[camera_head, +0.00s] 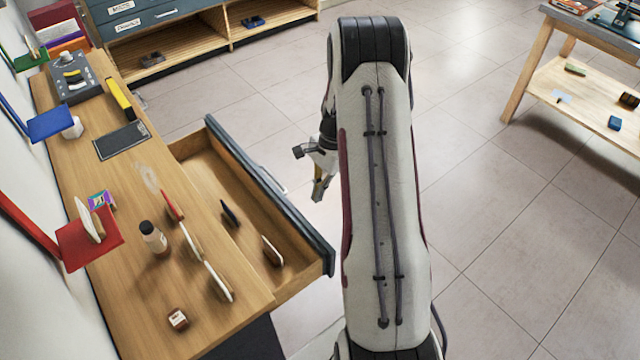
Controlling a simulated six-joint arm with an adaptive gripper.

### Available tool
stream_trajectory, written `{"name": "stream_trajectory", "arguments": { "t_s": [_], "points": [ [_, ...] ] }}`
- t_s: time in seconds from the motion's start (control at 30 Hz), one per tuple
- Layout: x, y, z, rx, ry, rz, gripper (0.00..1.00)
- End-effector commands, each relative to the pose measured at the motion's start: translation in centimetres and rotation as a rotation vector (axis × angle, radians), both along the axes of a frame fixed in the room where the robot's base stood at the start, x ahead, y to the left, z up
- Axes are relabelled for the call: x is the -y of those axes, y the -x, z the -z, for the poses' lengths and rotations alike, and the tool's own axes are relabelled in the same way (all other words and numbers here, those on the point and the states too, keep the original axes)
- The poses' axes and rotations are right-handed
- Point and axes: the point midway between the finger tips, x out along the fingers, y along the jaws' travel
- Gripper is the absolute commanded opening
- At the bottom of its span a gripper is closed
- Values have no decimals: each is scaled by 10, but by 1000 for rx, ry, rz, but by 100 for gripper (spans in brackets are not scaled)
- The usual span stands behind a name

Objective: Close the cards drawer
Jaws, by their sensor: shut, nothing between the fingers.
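An open drawer (205,175) sticks out from under the wooden worktop toward the right. Its dark grey-blue front panel (268,195) carries a silver handle (272,179) on the outer face. A dark object (230,213) and a light-edged flat object (272,251) are inside it. I cannot read a label on this drawer. My gripper (318,190) is just outside the drawer front, to the right of the handle, pointing down with its fingers shut and empty. It appears apart from the panel. My pale arm hides part of the floor and some of the wrist.
The worktop (110,255) holds a small bottle (153,237), a red-tipped tool (172,205), a yellow tool (119,98) and a grey device (75,78). A labelled cabinet (150,20) stands at the back. A wooden table (570,85) stands at right. Tiled floor between is clear.

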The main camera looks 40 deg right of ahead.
Motion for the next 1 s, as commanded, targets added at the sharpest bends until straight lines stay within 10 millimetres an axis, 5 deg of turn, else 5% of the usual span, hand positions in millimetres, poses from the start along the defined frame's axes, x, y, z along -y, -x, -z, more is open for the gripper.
{"name": "stream_trajectory", "arguments": {
  "t_s": [0.37, 0.7, 1.0],
  "points": [
    [-12, 0, 46, -2, -1, -1, 0],
    [-44, 0, 45, 1, 0, -2, 0],
    [-52, 0, 45, 1, 0, -1, 0]
  ]
}}
